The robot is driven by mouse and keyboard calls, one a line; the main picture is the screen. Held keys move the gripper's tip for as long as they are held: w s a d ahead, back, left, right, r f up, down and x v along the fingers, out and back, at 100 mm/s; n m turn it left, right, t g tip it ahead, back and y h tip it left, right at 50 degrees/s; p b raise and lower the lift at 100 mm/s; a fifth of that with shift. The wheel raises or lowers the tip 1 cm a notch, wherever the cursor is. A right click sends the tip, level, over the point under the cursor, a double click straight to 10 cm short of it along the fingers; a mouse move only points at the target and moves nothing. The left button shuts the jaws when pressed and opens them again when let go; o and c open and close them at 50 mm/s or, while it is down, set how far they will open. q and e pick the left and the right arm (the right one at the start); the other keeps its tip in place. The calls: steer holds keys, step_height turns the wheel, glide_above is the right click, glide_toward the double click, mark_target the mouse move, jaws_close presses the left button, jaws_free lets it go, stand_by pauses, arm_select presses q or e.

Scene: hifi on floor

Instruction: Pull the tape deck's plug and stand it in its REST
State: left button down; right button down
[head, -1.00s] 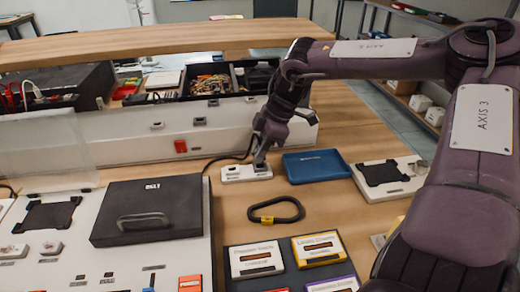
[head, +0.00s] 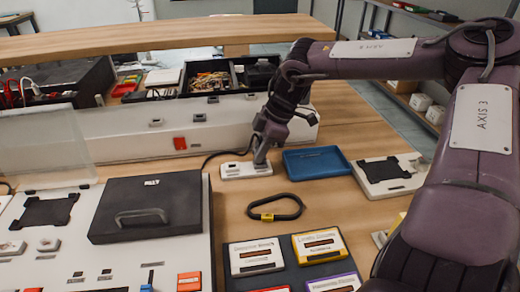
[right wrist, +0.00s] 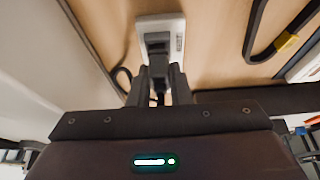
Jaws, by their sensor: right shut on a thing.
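My right gripper (head: 261,160) is shut on a dark plug (right wrist: 158,66) at the right part of a small white block (head: 234,170) on the table. In the right wrist view the fingers straddle the plug, which points at a dark opening in the white block (right wrist: 174,24). A black cable (head: 211,157) runs from the plug to the left. The block's label is too small to read, and the fingers hide how deep the plug sits. My left gripper is not in view.
A blue tray (head: 316,163) lies close right of the block, with a white unit (head: 403,186) beyond it. A black looped carabiner-like ring (head: 275,216) and cassettes (head: 256,257) lie nearer. A long white housing (head: 110,142) stands behind; the deck with its black lid (head: 150,196) is left.

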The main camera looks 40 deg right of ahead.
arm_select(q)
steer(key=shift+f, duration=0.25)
arm_select(e)
steer(key=shift+f, duration=0.3)
steer(key=c, duration=1.3)
jaws_free()
steer(key=shift+o, duration=0.2)
arm_select(q)
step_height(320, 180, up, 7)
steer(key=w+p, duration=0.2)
steer(key=p, duration=0.3)
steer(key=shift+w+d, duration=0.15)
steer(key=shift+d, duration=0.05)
arm_select(e)
steer(key=w+a+v, duration=0.1)
steer(key=v, duration=1.1)
steer(key=shift+a+r, duration=0.3)
steer(key=shift+r, duration=0.35)
steer(key=shift+s, duration=0.1)
